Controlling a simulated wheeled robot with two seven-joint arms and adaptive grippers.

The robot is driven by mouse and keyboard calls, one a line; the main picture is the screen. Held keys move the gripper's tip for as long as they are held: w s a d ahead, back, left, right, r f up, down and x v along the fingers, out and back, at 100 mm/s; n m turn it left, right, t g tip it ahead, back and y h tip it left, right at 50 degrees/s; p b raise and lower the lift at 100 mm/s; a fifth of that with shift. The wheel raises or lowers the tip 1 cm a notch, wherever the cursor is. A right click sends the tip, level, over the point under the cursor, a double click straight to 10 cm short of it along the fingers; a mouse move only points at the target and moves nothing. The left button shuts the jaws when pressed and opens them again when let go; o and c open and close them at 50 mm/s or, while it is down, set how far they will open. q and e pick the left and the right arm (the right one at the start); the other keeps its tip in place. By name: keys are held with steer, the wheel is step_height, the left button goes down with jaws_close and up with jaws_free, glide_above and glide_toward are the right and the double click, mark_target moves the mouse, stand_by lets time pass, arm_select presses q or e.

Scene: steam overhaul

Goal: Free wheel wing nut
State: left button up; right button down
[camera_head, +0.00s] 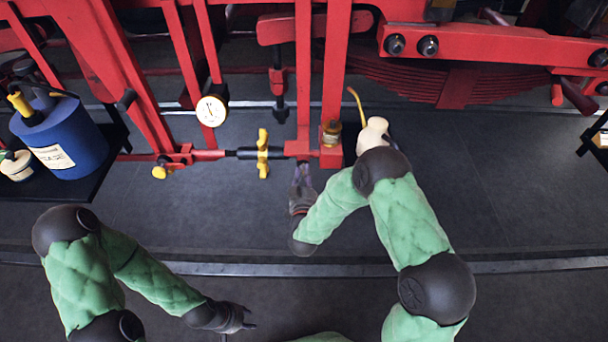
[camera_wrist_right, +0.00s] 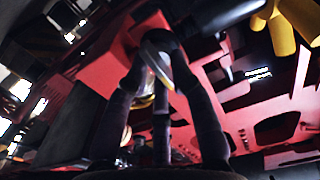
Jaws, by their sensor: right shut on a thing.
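A yellow wing nut (camera_head: 263,153) sits on a dark horizontal rod (camera_head: 240,153) below the red frame, its wings pointing up and down. A yellow part that looks like it shows at the upper right of the right wrist view (camera_wrist_right: 283,28). My right gripper (camera_head: 301,168) is just right of the wing nut and apart from it, under a red block (camera_head: 298,148). In the right wrist view its fingers (camera_wrist_right: 158,48) meet around a small pale curved part (camera_wrist_right: 157,62), largely hidden by them. My left gripper (camera_head: 247,319) is low over the floor, its finger opening unclear.
A round gauge (camera_head: 211,110) hangs on the red frame. A brass fitting (camera_head: 331,132) and a cream can (camera_head: 372,134) with a yellow spout are close to my right arm. A blue canister (camera_head: 62,140) stands on a dark shelf at left. The floor in front is clear.

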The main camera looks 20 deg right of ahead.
steer(key=shift+n, duration=0.7)
steer(key=n, duration=0.9)
steer(key=shift+w+a+r, duration=0.1)
steer(key=shift+w+r, duration=0.05)
steer(key=n, duration=0.3)
steer(key=n+p, duration=0.1)
steer(key=n, duration=0.3)
steer(key=n+p, duration=0.1)
steer(key=n, duration=0.3)
steer(key=shift+w+a, duration=0.1)
steer(key=shift+a, duration=0.15)
steer(key=shift+n, duration=0.3)
steer(key=c, duration=1.2)
jaws_free()
steer(key=shift+c, duration=0.2)
steer(key=shift+a, duration=0.1)
steer(key=shift+f, duration=0.2)
